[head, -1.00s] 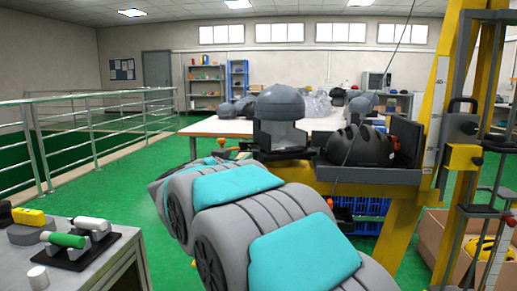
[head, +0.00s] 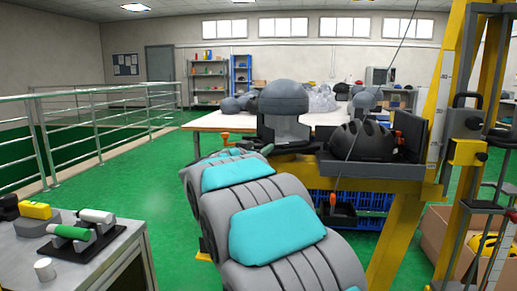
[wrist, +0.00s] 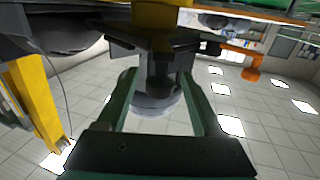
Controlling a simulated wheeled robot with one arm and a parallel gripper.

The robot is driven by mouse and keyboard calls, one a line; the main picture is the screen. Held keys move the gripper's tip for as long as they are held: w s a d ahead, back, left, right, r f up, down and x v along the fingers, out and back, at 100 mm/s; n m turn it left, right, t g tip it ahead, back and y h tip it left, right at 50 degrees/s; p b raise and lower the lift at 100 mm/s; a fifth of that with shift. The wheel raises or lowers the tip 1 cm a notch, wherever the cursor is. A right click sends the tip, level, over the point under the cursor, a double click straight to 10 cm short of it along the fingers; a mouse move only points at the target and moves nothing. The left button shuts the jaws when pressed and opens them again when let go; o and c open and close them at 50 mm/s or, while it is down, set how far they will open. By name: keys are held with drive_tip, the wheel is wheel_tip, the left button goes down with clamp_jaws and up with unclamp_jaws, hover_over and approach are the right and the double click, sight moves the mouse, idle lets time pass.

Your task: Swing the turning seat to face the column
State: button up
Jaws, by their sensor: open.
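The turning seat (head: 289,147) is a dark holder on the yellow frame, carrying a grey domed headform (head: 284,100). An orange-tipped handle (head: 225,138) sticks out to its left; an orange handle also shows in the wrist view (wrist: 252,70). The yellow column (head: 446,100), with a scale strip, stands to the right. My gripper (wrist: 158,78) is open, with its green fingers apart on either side of a dark and grey part under a yellow bracket. I cannot tell whether they touch it. In the head view my own arm hides the gripper.
A black helmet (head: 360,139) sits in a dark tray right of the seat. A white table (head: 215,121) stands behind. A workbench (head: 85,262) with tools is at lower left, beside railings (head: 95,125). Green floor between is clear.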

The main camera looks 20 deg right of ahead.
drive_tip(key=shift+c, duration=0.3)
clamp_jaws()
idle(1.1)
